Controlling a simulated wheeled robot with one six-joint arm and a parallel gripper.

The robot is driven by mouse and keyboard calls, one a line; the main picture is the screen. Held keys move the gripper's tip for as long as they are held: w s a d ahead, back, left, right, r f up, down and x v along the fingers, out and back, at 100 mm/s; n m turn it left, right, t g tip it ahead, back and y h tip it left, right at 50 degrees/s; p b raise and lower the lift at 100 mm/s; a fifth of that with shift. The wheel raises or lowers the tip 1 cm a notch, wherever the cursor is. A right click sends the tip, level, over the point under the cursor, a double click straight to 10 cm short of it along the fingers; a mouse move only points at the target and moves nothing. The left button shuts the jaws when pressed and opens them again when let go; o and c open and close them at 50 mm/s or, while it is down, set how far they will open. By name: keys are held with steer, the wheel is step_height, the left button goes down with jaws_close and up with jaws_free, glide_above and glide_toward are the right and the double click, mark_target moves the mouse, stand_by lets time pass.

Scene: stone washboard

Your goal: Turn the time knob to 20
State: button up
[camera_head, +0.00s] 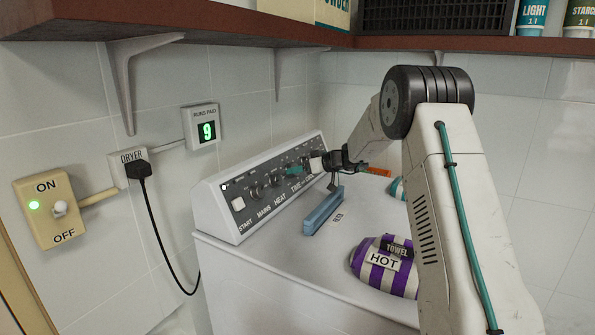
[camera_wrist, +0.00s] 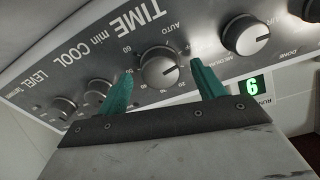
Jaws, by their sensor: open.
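In the wrist view the panel appears upside down, with "TIME min" lettered by the knob. My gripper (camera_wrist: 162,75) is open, with one teal finger on each side of the time knob. I cannot tell whether either finger touches it. A pale mark shows on the knob's face, but its exact reading is too small to tell. In the head view my gripper (camera_head: 296,170) is at the panel and hides part of the knob row.
Other knobs flank it, one close to the right finger (camera_wrist: 246,34). A lit display reads 9 (camera_head: 207,131).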

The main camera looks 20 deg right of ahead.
steer(key=shift+w+a+f, duration=0.25)
steer(key=shift+w+a, duration=0.15)
steer(key=shift+w, duration=0.1)
steer(key=c, duration=1)
